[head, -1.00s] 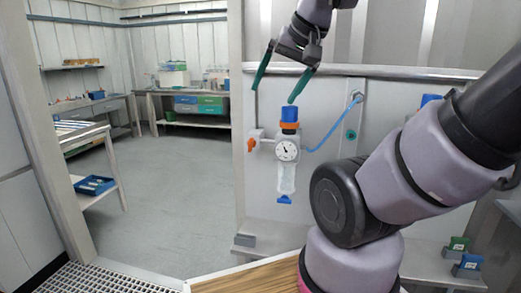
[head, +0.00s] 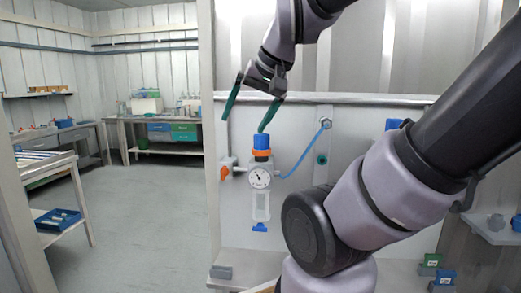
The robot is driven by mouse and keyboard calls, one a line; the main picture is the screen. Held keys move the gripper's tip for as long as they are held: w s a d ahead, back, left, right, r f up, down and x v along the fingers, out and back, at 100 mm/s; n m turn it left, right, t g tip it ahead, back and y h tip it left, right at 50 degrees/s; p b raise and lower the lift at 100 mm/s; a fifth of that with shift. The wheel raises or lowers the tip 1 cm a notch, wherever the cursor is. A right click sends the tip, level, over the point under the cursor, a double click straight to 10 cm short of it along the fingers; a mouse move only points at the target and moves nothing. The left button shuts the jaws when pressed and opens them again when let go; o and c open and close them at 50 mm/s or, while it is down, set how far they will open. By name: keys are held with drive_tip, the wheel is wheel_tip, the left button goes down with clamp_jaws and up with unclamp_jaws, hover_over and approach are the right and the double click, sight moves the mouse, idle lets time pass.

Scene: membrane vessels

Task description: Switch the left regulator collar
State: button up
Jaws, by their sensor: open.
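The left regulator (head: 260,178) is mounted on the pale panel. It has a blue knob (head: 261,142) on top, an orange collar (head: 261,153) just under it, a round white gauge and a clear bowl with a blue tip. My gripper (head: 247,124) is open and empty, with two green fingers pointing down. It is above and slightly left of the knob in the picture. The right finger's tip appears close to the knob's top; I cannot tell the depth between them. The collar's front is unobstructed.
An orange valve handle (head: 224,173) is left of the gauge, and a blue hose (head: 301,154) runs up to a fitting on the right. A second blue knob (head: 394,124) is partly hidden by my arm. Small green and blue blocks (head: 442,274) stand lower right. Open floor lies left.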

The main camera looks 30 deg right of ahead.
drive_tip(key=shift+o, duration=0.5)
